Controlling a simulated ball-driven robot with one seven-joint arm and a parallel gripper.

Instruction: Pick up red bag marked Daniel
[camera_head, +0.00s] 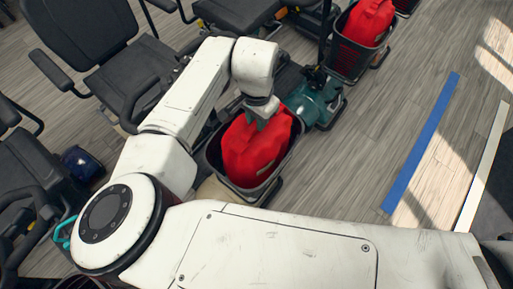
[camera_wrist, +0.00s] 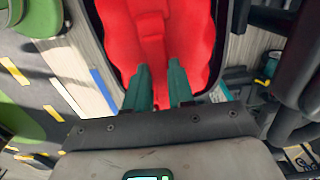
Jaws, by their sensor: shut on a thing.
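A red bag (camera_head: 254,152) sits in the dark basket (camera_head: 258,193) of a scooter, in the middle of the head view. My gripper (camera_head: 262,115) reaches down onto the top of this bag. In the wrist view the red bag (camera_wrist: 152,38) fills the top middle, and the two green fingers of my gripper (camera_wrist: 159,88) lie over it, shut on part of it. The exact spot of the hold is hidden. No name mark is readable on the bag in either view.
A second red bag (camera_head: 368,20) sits in another basket (camera_head: 352,58) at the top right. Scooters with dark seats (camera_head: 88,38) crowd the left. The wooden floor to the right is clear, with a blue stripe (camera_head: 424,140) and a white stripe (camera_head: 481,168).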

